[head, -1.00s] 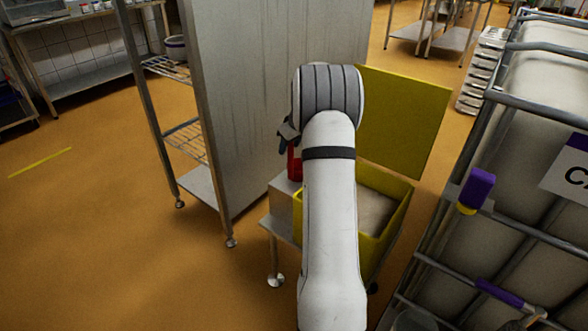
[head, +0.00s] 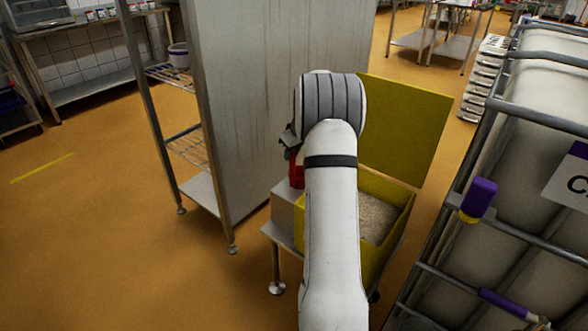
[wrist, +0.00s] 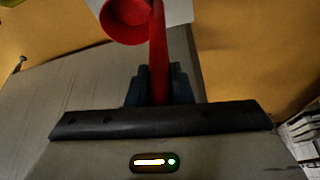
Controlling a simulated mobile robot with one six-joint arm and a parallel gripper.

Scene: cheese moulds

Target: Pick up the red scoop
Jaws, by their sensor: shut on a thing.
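The red scoop (head: 296,171) shows in the head view as a small red strip left of my arm, above a steel box beside the yellow bin. In the wrist view the red scoop (wrist: 157,48) is large, its round bowl at the upper left and its straight handle running down between my fingers. My gripper (wrist: 158,86) is shut on the handle. In the head view my gripper (head: 288,139) shows only as a dark edge; my arm hides the rest. I cannot tell whether the scoop touches the box.
The yellow bin (head: 404,222) stands open with its lid (head: 405,125) up and pale grainy material (head: 379,218) inside. A steel cabinet (head: 285,90) stands close on the left. A caged white tank (head: 535,180) is on the right. Open floor (head: 90,230) lies at the left.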

